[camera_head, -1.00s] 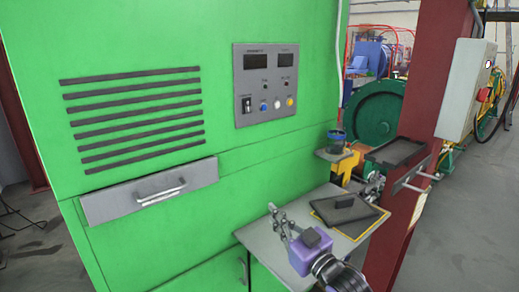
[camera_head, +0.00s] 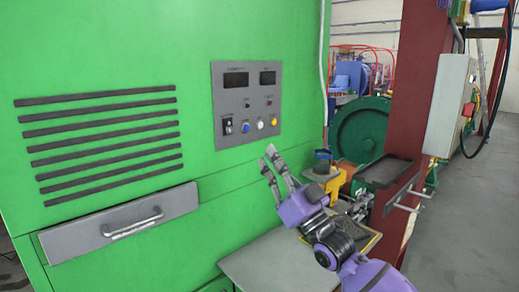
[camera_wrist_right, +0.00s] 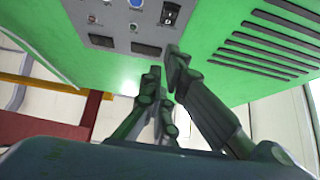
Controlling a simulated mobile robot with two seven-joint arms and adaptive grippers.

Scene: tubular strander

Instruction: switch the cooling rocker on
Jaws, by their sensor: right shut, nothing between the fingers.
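The cooling rocker appears to be the black switch (camera_head: 227,126) at the lower left of the grey control panel (camera_head: 247,147) on the green cabinet. In the right wrist view a black rocker (camera_wrist_right: 171,14) shows at the top edge; its position and label are too small to read. My right gripper (camera_head: 269,157) is shut and empty, below and right of the rocker, apart from it in the head view. In the wrist view its fingertips (camera_wrist_right: 165,62) sit below the rocker. My left gripper is not in view.
Blue, white and yellow buttons (camera_head: 274,121) sit right of the rocker, with dark displays (camera_head: 236,80) above. A drawer (camera_head: 120,224) with a handle juts out at lower left. A grey table (camera_head: 275,265) lies below my gripper. A red column (camera_head: 403,100) stands right.

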